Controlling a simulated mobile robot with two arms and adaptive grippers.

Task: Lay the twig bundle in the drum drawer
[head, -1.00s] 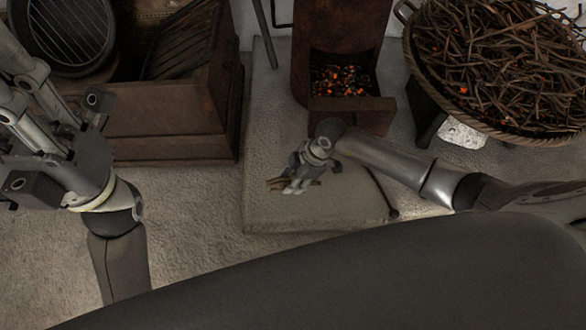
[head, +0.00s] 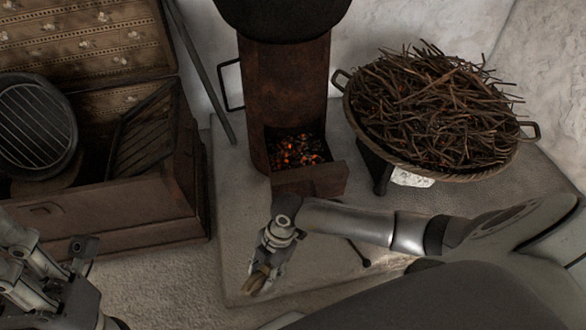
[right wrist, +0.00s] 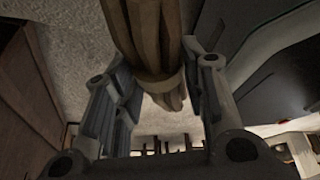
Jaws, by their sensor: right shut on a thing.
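My right gripper (head: 264,268) is shut on the twig bundle (head: 259,279) and holds it low in front of the drum, over the pale slab. In the right wrist view the bundle (right wrist: 152,35) is thick, brown and banded, and lies between the two fingers. The rusty drum (head: 287,95) stands upright behind the gripper. Its drum drawer (head: 312,181) is pulled out at the base, with glowing embers (head: 298,150) in the opening behind its front. The gripper and bundle are apart from the drawer. My left gripper (head: 72,285) is partly cut off at the lower left.
A wide basket (head: 432,165) heaped with twigs stands right of the drum. An open wooden chest (head: 130,210) with a round grate (head: 38,127) is at the left. A poker (head: 200,70) leans between chest and drum. The pale slab (head: 240,235) is mostly clear.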

